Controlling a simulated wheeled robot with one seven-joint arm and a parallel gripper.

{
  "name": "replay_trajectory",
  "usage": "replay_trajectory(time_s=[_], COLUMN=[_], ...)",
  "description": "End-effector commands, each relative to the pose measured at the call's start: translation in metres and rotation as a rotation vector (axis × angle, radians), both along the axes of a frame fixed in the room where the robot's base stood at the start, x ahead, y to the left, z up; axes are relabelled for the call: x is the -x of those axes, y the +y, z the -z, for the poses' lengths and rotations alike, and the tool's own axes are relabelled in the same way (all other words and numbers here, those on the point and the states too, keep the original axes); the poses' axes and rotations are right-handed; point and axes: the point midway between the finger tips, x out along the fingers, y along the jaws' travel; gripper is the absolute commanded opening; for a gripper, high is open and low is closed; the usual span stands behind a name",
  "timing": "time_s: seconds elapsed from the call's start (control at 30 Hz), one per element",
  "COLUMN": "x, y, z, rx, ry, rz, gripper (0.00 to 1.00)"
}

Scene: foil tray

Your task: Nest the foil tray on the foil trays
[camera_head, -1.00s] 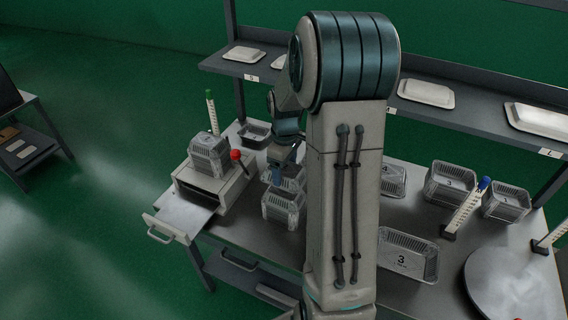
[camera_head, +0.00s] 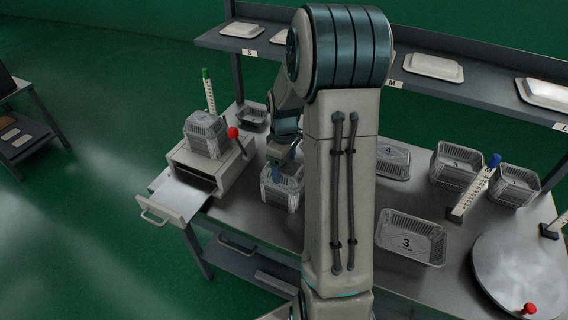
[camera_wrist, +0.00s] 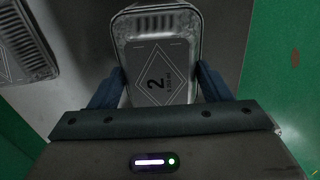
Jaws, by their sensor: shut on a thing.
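My gripper (camera_head: 284,160) is shut on a foil tray (camera_wrist: 162,62) with a dark card marked 2; its two fingers grip the tray's sides in the wrist view (camera_wrist: 160,88). In the head view the held tray is down at the top of a stack of foil trays (camera_head: 282,194) on the bench, left of my arm. The held tray and the stack look like one block. My gripper hides part of the top, so I cannot tell whether the tray is fully seated.
A grey box with an open drawer (camera_head: 172,201) and a red-knobbed lever bears another tray stack (camera_head: 206,138) to the left. A dark tray (camera_head: 252,117) sits behind. Trays (camera_head: 411,236), blue-topped gauge (camera_head: 474,188) and round turntable (camera_head: 518,275) stand right.

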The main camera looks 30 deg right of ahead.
Motion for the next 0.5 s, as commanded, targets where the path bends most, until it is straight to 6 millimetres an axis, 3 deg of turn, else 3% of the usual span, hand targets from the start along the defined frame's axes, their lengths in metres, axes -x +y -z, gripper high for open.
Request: replay_trajectory(time_s=[0.1,0.13,0.2,0.23,0.5], x=[0.0001,0.0001,0.0001,0.0001,0.0000], y=[0.0001,0.0001,0.0001,0.0001,0.0000], z=[-0.0003,-0.0003,-0.0003,-0.0003,-0.0010], rx=[0.000,0.000,0.000,0.000,0.000], ry=[0.000,0.000,0.000,0.000,0.000], rz=[0.000,0.000,0.000,0.000,0.000], gripper=[0.51,0.74,0.94,0.97,0.97])
